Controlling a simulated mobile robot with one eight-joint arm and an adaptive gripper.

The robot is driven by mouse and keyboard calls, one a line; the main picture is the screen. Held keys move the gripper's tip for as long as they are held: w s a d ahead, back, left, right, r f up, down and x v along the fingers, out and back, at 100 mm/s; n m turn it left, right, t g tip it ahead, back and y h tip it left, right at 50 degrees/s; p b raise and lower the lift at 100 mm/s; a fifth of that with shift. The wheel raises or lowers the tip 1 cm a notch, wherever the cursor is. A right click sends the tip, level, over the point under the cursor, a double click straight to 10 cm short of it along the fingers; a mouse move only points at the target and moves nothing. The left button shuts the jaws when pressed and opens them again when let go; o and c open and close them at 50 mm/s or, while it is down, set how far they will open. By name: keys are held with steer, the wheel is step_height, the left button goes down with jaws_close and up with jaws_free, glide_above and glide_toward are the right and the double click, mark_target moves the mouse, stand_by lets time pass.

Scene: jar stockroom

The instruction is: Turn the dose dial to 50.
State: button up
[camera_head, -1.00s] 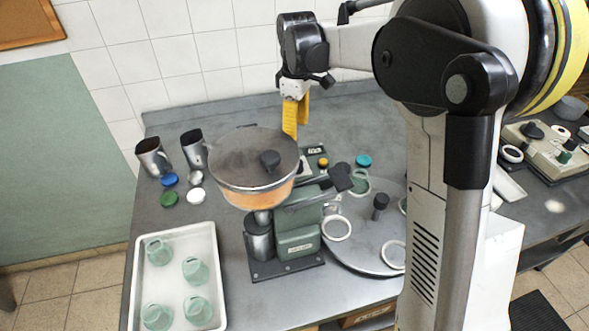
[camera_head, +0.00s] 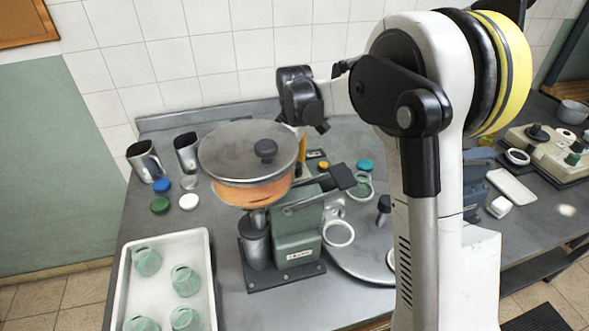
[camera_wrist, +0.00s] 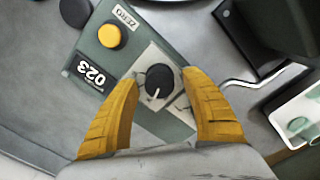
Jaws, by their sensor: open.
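The dose dial (camera_wrist: 160,82) is a black round knob with a white pointer line, on a pale plate of the green machine panel (camera_wrist: 93,58). In the wrist view my gripper (camera_wrist: 163,84) is open, with one yellow finger on each side of the dial and visible gaps between. A display (camera_wrist: 91,73) appears to read 023, upside down in this view. A yellow button (camera_wrist: 113,36) sits beside a ZERO label (camera_wrist: 126,18). In the head view the machine (camera_head: 297,240) stands on the bench; its dial is hidden and my gripper (camera_head: 302,150) is partly hidden behind the hopper.
The lidded hopper (camera_head: 245,190) with orange contents stands close in front of my gripper. A dark lever arm (camera_head: 341,177) extends to its right. A round turntable (camera_head: 350,262), a white tray (camera_head: 209,265) of green jars and two metal jugs (camera_head: 145,160) surround the machine.

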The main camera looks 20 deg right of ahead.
steer(key=c, duration=1.2)
steer(key=shift+m, duration=0.4)
steer(key=m+p, duration=0.1)
steer(key=m, duration=0.1)
steer(key=shift+m, duration=0.4)
steer(key=m+p, duration=0.1)
steer(key=m, duration=0.3)
steer(key=shift+m+p, duration=0.3)
steer(key=shift+p, duration=0.1)
steer(key=m, duration=0.3)
steer(key=shift+d+m+p, duration=0.1)
steer(key=shift+m+p, duration=0.2)
steer(key=shift+p, duration=0.1)
steer(key=shift+m+p, duration=0.3)
steer(key=shift+m, duration=1.6)
